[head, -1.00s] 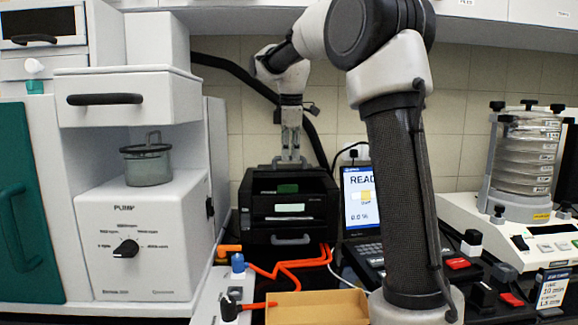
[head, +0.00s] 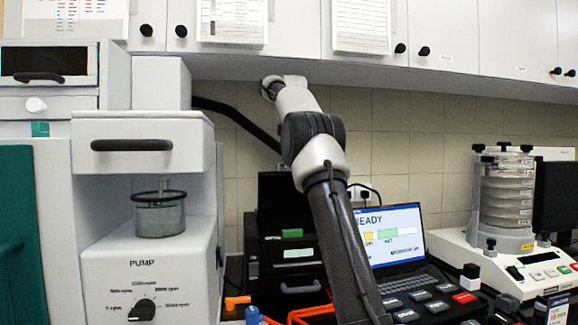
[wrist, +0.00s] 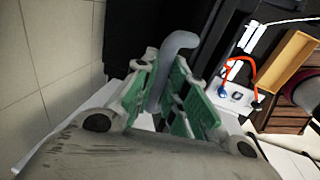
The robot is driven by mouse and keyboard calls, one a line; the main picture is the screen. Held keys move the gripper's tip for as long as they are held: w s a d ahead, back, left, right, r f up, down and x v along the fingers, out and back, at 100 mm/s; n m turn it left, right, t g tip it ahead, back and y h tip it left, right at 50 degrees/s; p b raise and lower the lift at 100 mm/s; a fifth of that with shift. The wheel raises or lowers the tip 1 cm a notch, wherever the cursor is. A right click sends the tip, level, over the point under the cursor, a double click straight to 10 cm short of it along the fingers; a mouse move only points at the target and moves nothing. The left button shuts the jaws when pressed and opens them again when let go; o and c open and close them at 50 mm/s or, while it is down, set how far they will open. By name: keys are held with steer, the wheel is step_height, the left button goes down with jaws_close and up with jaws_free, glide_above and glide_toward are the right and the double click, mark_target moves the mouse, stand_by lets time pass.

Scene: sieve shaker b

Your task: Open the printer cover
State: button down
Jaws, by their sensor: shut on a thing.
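The black printer (head: 290,262) stands on the bench left of the laptop in the head view. Its dark cover (head: 280,192) stands raised at the back of the printer, partly behind my arm. In the wrist view my gripper (wrist: 165,95) has its green pads closed around a grey curved handle (wrist: 180,42). A black surface (wrist: 132,40), apparently the cover, lies beyond it. The fingers do not show in the head view; they are hidden behind my arm.
A laptop (head: 393,238) stands just right of the printer, a sieve shaker (head: 503,195) farther right. A white pump unit (head: 150,265) is at left. Wall cupboards (head: 470,40) hang above. An open tan box (wrist: 285,62) shows in the wrist view.

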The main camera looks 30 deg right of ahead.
steer(key=shift+w+d+f, duration=0.1)
steer(key=shift+w+d, duration=0.05)
steer(key=shift+w, duration=0.35)
steer(key=shift+w+d+f, duration=0.1)
steer(key=shift+w+d, duration=0.05)
steer(key=shift+w, duration=0.45)
steer(key=c, duration=1.8)
jaws_free()
steer(key=o, duration=0.3)
steer(key=shift+w+d+f, duration=0.1)
steer(key=shift+w, duration=0.05)
steer(key=shift+o, duration=0.2)
steer(key=shift+r, duration=0.2)
steer(key=shift+s, duration=0.25)
